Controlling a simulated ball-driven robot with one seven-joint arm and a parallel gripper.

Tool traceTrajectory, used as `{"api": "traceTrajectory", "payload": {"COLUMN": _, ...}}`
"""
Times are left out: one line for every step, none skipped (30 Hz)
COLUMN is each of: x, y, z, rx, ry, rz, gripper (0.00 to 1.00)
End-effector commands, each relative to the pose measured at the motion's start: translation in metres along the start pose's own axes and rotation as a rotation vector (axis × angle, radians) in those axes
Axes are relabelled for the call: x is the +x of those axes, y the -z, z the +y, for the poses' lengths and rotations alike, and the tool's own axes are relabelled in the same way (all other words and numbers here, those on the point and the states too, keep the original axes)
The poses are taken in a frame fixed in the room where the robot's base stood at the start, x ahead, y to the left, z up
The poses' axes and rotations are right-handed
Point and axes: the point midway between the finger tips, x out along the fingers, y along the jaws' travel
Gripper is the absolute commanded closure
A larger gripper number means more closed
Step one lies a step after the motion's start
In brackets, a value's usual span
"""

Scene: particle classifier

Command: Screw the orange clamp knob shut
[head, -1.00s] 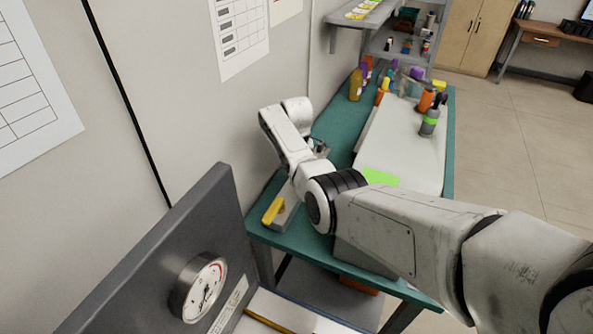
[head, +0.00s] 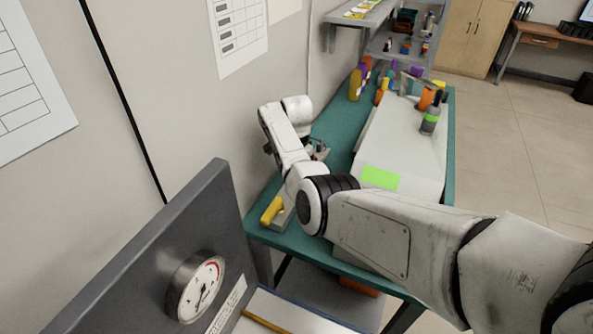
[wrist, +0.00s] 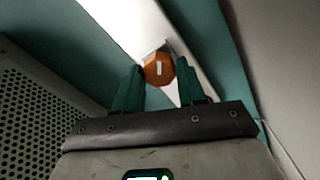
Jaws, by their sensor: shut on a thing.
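The orange clamp knob (wrist: 159,72) shows in the wrist view as a faceted orange disc with a short pale mark on its face. My gripper (wrist: 158,76) has its two dark green fingers on either side of the knob and is shut on it. A pale, bright surface (wrist: 130,25) lies behind the knob.
The green bench (head: 338,125) runs along the wall. A light grey housing with a bright green label (head: 380,178) stands on it, close to my arm. A perforated grey panel (wrist: 45,115) is left in the wrist view.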

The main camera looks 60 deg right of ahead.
Motion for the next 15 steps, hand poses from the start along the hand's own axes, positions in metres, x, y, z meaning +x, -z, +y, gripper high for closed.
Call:
{"api": "traceTrajectory", "payload": {"x": 0.0001, "y": -0.0004, "z": -0.0010, "rx": 0.044, "ry": 0.003, "rz": 0.001, "gripper": 0.91}}
{"api": "traceTrajectory", "payload": {"x": 0.0002, "y": -0.0004, "z": -0.0010, "rx": 0.073, "ry": 0.004, "rz": 0.001, "gripper": 0.91}}
{"api": "traceTrajectory", "payload": {"x": 0.0001, "y": -0.0004, "z": -0.0009, "rx": 0.110, "ry": 0.003, "rz": 0.001, "gripper": 0.91}}
{"api": "traceTrajectory", "payload": {"x": 0.0002, "y": -0.0003, "z": -0.0008, "rx": 0.139, "ry": 0.003, "rz": 0.001, "gripper": 0.91}}
{"api": "traceTrajectory", "payload": {"x": 0.0002, "y": -0.0002, "z": -0.0007, "rx": 0.168, "ry": 0.003, "rz": 0.001, "gripper": 0.91}}
{"api": "traceTrajectory", "payload": {"x": 0.0003, "y": -0.0001, "z": -0.0005, "rx": 0.206, "ry": 0.003, "rz": 0.001, "gripper": 0.91}}
{"api": "traceTrajectory", "payload": {"x": 0.0003, "y": -0.0001, "z": -0.0005, "rx": 0.234, "ry": 0.004, "rz": 0.001, "gripper": 0.91}}
{"api": "traceTrajectory", "payload": {"x": 0.0003, "y": -0.0002, "z": -0.0004, "rx": 0.262, "ry": 0.004, "rz": 0.001, "gripper": 0.91}}
{"api": "traceTrajectory", "payload": {"x": 0.0003, "y": -0.0002, "z": -0.0004, "rx": 0.301, "ry": 0.004, "rz": 0.001, "gripper": 0.91}}
{"api": "traceTrajectory", "payload": {"x": 0.0002, "y": -0.0002, "z": -0.0003, "rx": 0.329, "ry": 0.004, "rz": 0.001, "gripper": 0.91}}
{"api": "traceTrajectory", "payload": {"x": 0.0002, "y": -0.0002, "z": -0.0002, "rx": 0.357, "ry": 0.004, "rz": 0.001, "gripper": 0.91}}
{"api": "traceTrajectory", "payload": {"x": 0.0001, "y": -0.0003, "z": -0.0002, "rx": 0.395, "ry": 0.004, "rz": 0.001, "gripper": 0.91}}
{"api": "traceTrajectory", "payload": {"x": 0.0000, "y": -0.0005, "z": -0.0002, "rx": 0.423, "ry": 0.004, "rz": 0.001, "gripper": 0.91}}
{"api": "traceTrajectory", "payload": {"x": 0.0000, "y": -0.0006, "z": -0.0002, "rx": 0.451, "ry": 0.004, "rz": 0.001, "gripper": 0.91}}
{"api": "traceTrajectory", "payload": {"x": 0.0000, "y": -0.0007, "z": -0.0001, "rx": 0.487, "ry": 0.004, "rz": 0.000, "gripper": 0.91}}
